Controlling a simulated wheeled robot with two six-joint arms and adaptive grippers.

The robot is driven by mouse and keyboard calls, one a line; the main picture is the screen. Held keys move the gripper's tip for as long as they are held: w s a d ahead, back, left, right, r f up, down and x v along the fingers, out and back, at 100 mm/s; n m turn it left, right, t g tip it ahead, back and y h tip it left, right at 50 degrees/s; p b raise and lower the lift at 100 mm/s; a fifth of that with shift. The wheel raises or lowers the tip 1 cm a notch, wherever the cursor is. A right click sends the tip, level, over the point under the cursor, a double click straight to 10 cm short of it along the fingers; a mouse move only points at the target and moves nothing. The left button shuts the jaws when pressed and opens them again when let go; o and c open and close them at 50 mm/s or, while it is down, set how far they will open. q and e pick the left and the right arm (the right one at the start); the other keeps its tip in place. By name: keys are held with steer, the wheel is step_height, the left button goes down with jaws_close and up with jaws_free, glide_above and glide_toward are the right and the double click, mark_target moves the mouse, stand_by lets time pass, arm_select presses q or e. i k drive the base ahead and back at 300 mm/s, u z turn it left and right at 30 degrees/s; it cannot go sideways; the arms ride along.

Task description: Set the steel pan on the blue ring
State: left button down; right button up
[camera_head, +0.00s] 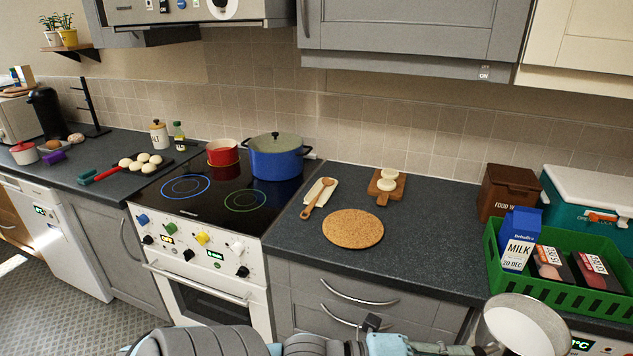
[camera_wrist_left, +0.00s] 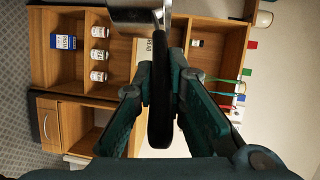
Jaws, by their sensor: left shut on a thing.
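The steel pan (camera_head: 526,326) is in the lower right of the head view, held in front of the counter near the green crate. In the left wrist view my left gripper (camera_wrist_left: 160,82) is shut on the pan's dark handle, and part of the steel pan (camera_wrist_left: 138,14) shows at the top edge. The blue ring (camera_head: 185,188) is a printed circle on the front left of the black hob (camera_head: 213,208). It is bare and far to the left of the pan. My right gripper is not in view.
A green ring (camera_head: 245,200) is beside the blue one. A red pot (camera_head: 222,153) and a blue lidded pot (camera_head: 276,158) stand at the hob's back. A cork mat (camera_head: 353,228), spoon (camera_head: 318,197) and green crate (camera_head: 560,285) are on the right counter.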

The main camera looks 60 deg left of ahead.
mark_target(173, 195)
steer(key=z, duration=1.65)
steer(key=k, duration=2.85)
steer(key=u, duration=1.75)
